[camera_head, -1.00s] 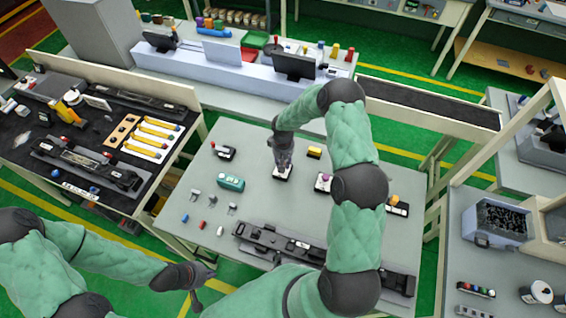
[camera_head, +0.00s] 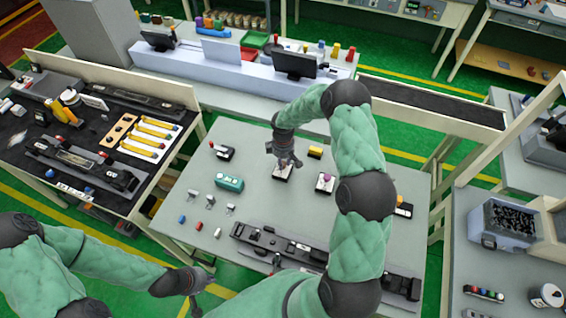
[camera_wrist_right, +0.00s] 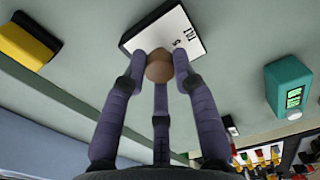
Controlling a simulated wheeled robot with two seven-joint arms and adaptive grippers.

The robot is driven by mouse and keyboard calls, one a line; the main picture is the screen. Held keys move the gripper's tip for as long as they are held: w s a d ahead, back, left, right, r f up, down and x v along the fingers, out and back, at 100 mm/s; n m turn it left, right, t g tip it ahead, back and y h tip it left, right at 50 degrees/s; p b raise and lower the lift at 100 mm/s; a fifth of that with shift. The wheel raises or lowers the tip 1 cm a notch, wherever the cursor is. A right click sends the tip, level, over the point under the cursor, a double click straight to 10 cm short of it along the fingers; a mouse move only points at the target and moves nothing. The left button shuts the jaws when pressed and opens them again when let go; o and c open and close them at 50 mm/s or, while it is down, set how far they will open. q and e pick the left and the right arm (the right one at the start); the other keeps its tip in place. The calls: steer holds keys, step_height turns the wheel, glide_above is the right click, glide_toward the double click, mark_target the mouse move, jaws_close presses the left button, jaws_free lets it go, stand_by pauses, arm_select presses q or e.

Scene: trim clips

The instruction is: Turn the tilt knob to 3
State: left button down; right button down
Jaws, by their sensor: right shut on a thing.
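A round tan knob (camera_wrist_right: 159,67) sits on a white-topped plate (camera_wrist_right: 192,38) with small dark marks in the right wrist view. I cannot read the setting. My right gripper (camera_wrist_right: 160,72) is shut on the knob, with its purple-grey fingers around it. In the head view the right gripper (camera_head: 284,163) is over the same plate (camera_head: 283,175), and its fingers hide the knob. My left gripper (camera_head: 192,300) hangs low near the table's front left, away from the plate. Its fingers are too small to judge.
On the grey table (camera_head: 200,160) stand a teal box (camera_head: 229,182), a yellow-and-black block (camera_head: 315,152) and a box with a pink knob (camera_head: 325,182). A long dark fixture (camera_head: 290,245) lies along the front. Small clips and pegs (camera_head: 210,200) lie at left.

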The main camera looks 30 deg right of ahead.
steer(key=shift+n, duration=0.3)
steer(key=c, duration=1)
jaws_free()
steer(key=shift+r, duration=0.1)
step_height(320, 180, up, 12)
steer(key=shift+f, duration=0.1)
